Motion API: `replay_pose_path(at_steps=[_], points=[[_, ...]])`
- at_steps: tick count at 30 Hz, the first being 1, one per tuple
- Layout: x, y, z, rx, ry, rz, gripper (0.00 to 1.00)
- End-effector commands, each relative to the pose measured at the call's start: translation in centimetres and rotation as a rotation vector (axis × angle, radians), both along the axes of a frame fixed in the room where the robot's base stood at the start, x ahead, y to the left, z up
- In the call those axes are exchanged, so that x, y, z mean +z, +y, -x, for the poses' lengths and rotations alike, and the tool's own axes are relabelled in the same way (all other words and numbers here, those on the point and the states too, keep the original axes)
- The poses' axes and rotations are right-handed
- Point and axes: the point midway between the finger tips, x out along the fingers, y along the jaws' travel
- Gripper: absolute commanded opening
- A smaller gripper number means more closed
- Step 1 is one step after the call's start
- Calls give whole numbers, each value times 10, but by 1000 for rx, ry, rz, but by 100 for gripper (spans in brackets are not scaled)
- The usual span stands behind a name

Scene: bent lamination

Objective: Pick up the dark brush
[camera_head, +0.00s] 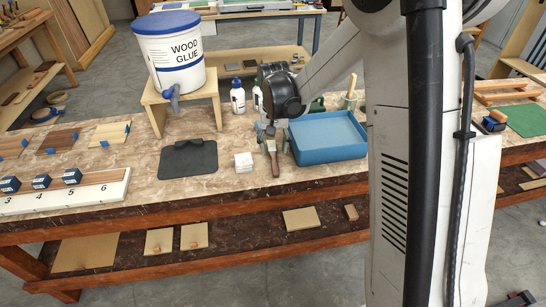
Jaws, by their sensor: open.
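The dark brush (273,160) lies near the front of the workbench, just left of the blue tray, its brown end pointing towards the front edge. My gripper (273,140) is over its far part, pointing down, with a finger to each side. The gripper is open. The far end of the brush is partly hidden by the gripper, and I cannot tell whether the fingers touch it.
The blue tray (327,151) stands close to the gripper's right. A small white stack (243,162) and a black mat (188,159) lie left. Glue bottles (238,97) and a wood glue bucket (174,58) on a wooden stand (158,117) are behind.

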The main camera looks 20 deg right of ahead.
Motion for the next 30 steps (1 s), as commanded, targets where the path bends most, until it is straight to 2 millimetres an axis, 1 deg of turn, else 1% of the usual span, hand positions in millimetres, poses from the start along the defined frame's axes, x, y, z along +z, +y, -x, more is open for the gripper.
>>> replay_pose_path(at_steps=[5,9,13,17,23,26,30], points=[[-12,0,1,0,0,0,42],[-32,0,2,0,0,0,42],[-48,0,2,0,0,0,42],[-54,0,2,0,0,0,42],[-54,0,2,0,0,0,42],[-54,0,2,0,0,0,30],[-54,0,2,0,0,0,12]])
